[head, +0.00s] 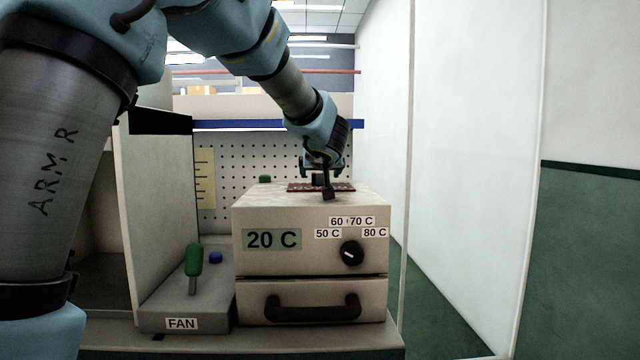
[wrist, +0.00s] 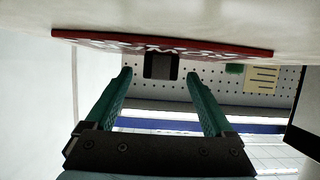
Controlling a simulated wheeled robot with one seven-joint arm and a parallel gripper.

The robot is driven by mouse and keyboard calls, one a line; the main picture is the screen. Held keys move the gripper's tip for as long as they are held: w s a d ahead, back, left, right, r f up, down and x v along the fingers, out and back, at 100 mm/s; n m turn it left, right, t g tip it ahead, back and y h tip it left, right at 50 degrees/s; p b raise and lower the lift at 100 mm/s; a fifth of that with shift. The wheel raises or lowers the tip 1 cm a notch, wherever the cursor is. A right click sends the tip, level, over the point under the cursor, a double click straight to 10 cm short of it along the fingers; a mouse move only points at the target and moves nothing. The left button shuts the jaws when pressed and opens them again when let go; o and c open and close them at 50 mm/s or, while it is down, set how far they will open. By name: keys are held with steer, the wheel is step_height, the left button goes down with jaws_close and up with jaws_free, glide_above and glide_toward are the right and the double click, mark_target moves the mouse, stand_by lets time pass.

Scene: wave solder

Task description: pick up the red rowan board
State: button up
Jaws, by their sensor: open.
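The red board (head: 342,187) lies flat on top of the beige oven box; in the wrist view its red edge with white markings (wrist: 215,48) runs across the top. A dark block (wrist: 161,66) stands on the board's middle. My gripper (head: 323,176) is over the board from above. In the wrist view my gripper (wrist: 159,76) is open, its two green fingers on either side of the dark block, with visible gaps. I cannot tell if the fingers touch the board. Part of the board is hidden behind my gripper in the head view.
The oven box (head: 310,235) has a "20 C" display, a black knob (head: 351,253) and a drawer handle (head: 312,307). A fan unit (head: 170,310) with a green lever (head: 193,262) stands left. A pegboard (head: 240,160) rises behind, with a small green item (head: 265,179) before it.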

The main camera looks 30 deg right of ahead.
jaws_close()
stand_by(0.6)
